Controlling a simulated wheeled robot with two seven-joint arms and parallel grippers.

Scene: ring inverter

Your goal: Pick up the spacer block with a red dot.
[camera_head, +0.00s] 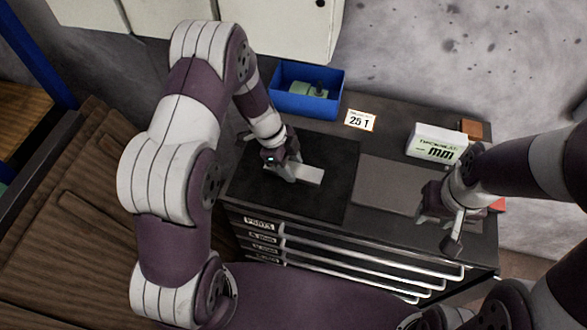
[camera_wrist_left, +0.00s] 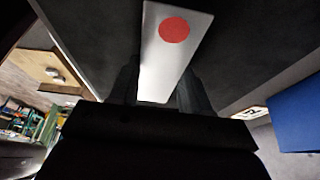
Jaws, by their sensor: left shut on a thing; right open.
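The spacer block (camera_head: 308,175) is a pale grey-white bar over the black mat (camera_head: 335,150) in the head view. In the left wrist view the block (camera_wrist_left: 160,62) shows a red dot (camera_wrist_left: 174,30) on its face. My left gripper (camera_head: 291,174) is shut on one end of the block, and its fingers (camera_wrist_left: 157,92) sit on both sides of it. I cannot tell whether the block touches the mat. My right gripper (camera_head: 452,228) is open and empty over the right front part of the bench.
A blue bin (camera_head: 305,103) with a greenish part inside stands at the back. A "25 T" card (camera_head: 360,121), a white-green box (camera_head: 437,144) and a brown block (camera_head: 471,129) lie to its right. A grey plate (camera_head: 385,185) lies beside the mat. Drawers (camera_head: 340,255) front the bench.

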